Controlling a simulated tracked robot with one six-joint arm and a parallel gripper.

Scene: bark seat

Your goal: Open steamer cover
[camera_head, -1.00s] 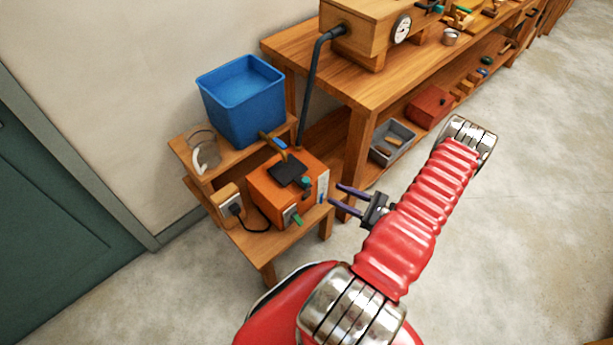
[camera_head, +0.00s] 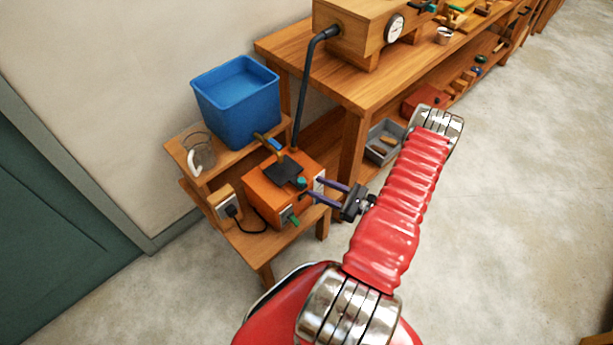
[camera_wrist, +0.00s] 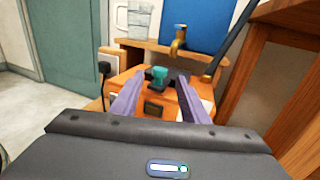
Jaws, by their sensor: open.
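The steamer (camera_head: 258,190) is an orange box on a low wooden stand. A dark flat cover (camera_head: 281,171) lies on its top. A small teal knob (camera_head: 301,183) shows at the cover's near right corner. My gripper (camera_head: 316,188) is open and empty, its two purple fingers pointing left at the steamer's right side. In the wrist view, the teal knob (camera_wrist: 159,73) appears between and beyond the fingertips, with the orange steamer body (camera_wrist: 152,110) below. I cannot tell whether the fingers touch the steamer.
A blue bin (camera_head: 238,105), a clear jug (camera_head: 199,153) and a brass tap (camera_head: 270,144) stand behind the steamer. A socket block (camera_head: 224,201) with a black cord is at the left. A wooden workbench (camera_head: 350,90) with a black pipe (camera_head: 303,95) is close on the right.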

